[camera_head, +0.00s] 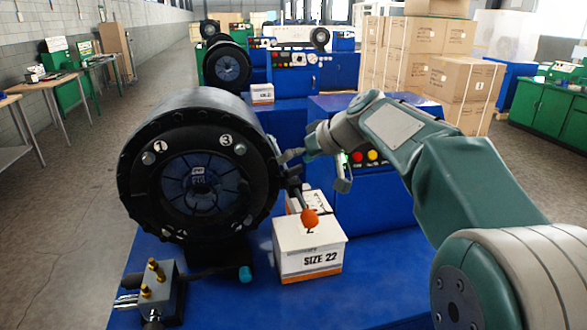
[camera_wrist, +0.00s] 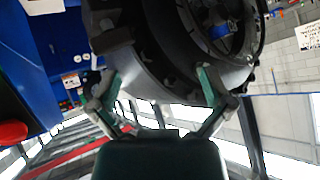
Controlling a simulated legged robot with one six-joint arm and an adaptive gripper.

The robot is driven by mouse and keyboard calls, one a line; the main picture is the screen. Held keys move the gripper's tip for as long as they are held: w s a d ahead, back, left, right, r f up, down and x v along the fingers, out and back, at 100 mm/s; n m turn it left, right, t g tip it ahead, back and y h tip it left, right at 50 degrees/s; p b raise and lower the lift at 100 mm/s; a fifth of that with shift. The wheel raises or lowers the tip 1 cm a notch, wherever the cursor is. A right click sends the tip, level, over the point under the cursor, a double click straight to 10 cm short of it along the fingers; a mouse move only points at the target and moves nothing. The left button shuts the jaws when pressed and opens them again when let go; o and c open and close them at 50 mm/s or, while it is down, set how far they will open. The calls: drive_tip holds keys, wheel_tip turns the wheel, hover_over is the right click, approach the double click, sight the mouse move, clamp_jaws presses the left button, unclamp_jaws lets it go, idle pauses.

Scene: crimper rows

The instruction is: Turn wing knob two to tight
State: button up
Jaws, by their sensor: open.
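The black round crimper (camera_head: 198,180) stands on a blue bench, with labels 1 and 3 near the top of its face. Small metal fittings sit by these labels, one of them (camera_head: 148,158) beside label 1. I cannot make out which part is wing knob two. My gripper (camera_head: 313,172) hangs at the crimper's right side, above the white boxes. In the wrist view my gripper (camera_wrist: 160,82) has its two green-tipped fingers spread wide. The crimper's dark rim (camera_wrist: 170,70) shows beyond and between them. Nothing is held.
A lever with an orange ball (camera_head: 309,218) sticks out at the crimper's right, in front of a SIZE 22 box (camera_head: 308,250). A metal block with brass fittings (camera_head: 153,285) sits at the bench's front left. Another crimper (camera_head: 227,64) and stacked cartons (camera_head: 430,65) stand behind.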

sight(296, 168)
drive_tip(key=s+d+f+n+t, duration=0.1)
drive_tip(key=s+d+t, duration=0.1)
drive_tip(key=d+t, duration=0.35)
drive_tip(key=shift+g, duration=0.35)
drive_tip(key=x, duration=1)
drive_tip(key=shift+w+d, duration=0.1)
drive_tip(key=shift+w, duration=0.25)
drive_tip(key=c, duration=1.1)
